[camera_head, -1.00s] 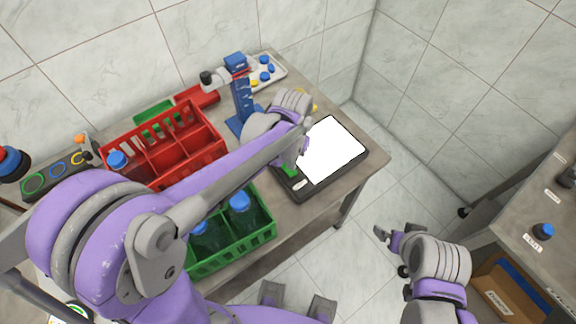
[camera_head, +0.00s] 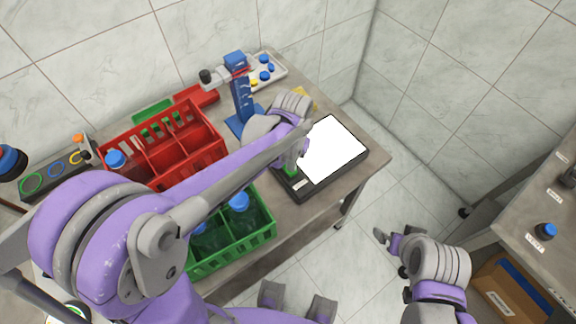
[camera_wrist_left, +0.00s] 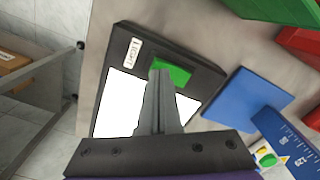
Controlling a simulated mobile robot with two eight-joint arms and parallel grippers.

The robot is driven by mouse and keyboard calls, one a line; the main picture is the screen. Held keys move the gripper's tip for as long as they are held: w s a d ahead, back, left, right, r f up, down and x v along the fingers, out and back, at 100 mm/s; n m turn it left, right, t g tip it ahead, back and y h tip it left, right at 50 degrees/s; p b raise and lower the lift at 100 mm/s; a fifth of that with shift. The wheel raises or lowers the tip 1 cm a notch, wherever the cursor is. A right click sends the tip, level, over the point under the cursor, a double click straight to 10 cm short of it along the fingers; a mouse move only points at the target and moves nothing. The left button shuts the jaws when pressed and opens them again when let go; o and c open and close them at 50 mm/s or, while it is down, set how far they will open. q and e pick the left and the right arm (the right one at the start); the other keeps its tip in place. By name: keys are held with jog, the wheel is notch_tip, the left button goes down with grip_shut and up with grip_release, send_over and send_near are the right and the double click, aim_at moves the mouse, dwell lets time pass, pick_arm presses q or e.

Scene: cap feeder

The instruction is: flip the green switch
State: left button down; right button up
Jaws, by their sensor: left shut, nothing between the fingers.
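The green switch (camera_wrist_left: 176,72) sits on the dark frame of a light panel (camera_wrist_left: 205,76), beside a small white label. In the head view only a sliver of the green switch (camera_head: 291,170) shows beneath my gripper, at the left edge of the panel (camera_head: 306,190), whose screen glows white. My left gripper (camera_head: 296,160) is over the switch. In the left wrist view its fingers (camera_wrist_left: 160,72) are together and empty, with the tips at the switch's edge; whether they touch it I cannot tell. My right gripper (camera_head: 384,237) hangs over the floor at the lower right, its fingers unclear.
A blue stand (camera_head: 243,98) rises just behind my left wrist. A red crate (camera_head: 190,165) and a green crate (camera_head: 262,240) with blue-capped bottles stand left of the panel. Another table (camera_head: 530,215) is at the right. The floor between is clear.

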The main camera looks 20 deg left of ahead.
pick_arm(q)
jog(key=shift+f+b, duration=0.3)
jog(key=shift+f, duration=0.15)
pick_arm(e)
jog(key=shift+s+f, duration=0.15)
jog(key=shift+f, duration=0.25)
pick_arm(q)
jog(key=shift+r+p, duration=1.9)
jog(key=shift+r, duration=1.65)
pick_arm(e)
jog(key=r, duration=0.1)
jog(key=w+r, duration=0.1)
jog(key=r, duration=0.1)
jog(key=w+r, duration=0.1)
jog(key=r, duration=0.1)
pick_arm(q)
jog(key=shift+f, duration=0.1)
pick_arm(e)
jog(key=shift+s, duration=0.15)
